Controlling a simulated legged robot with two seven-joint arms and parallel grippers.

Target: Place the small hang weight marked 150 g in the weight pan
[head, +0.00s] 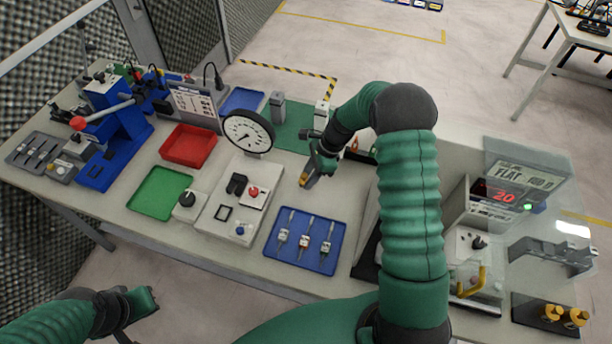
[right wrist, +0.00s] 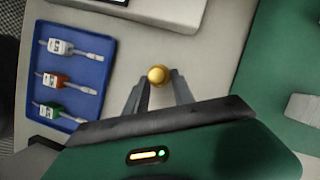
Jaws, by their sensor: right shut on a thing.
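My right gripper (head: 308,178) is above the white bench, behind the blue tray. In the right wrist view, a small round gold weight (right wrist: 158,75) sits between the two fingers, which are shut on it. No mark on it can be read, and its lower part is hidden. Gold weights (head: 553,312) stand on a black holder at the front right. I cannot pick out the weight pan with certainty; a yellow hooked part (head: 478,281) stands by the right-hand device. My left gripper (head: 132,306) is at the lower left, off the bench; its fingers are unclear.
A blue tray (head: 280,247) holds three tagged items. A device with a red display (head: 494,196) stands at right, beyond my right arm.

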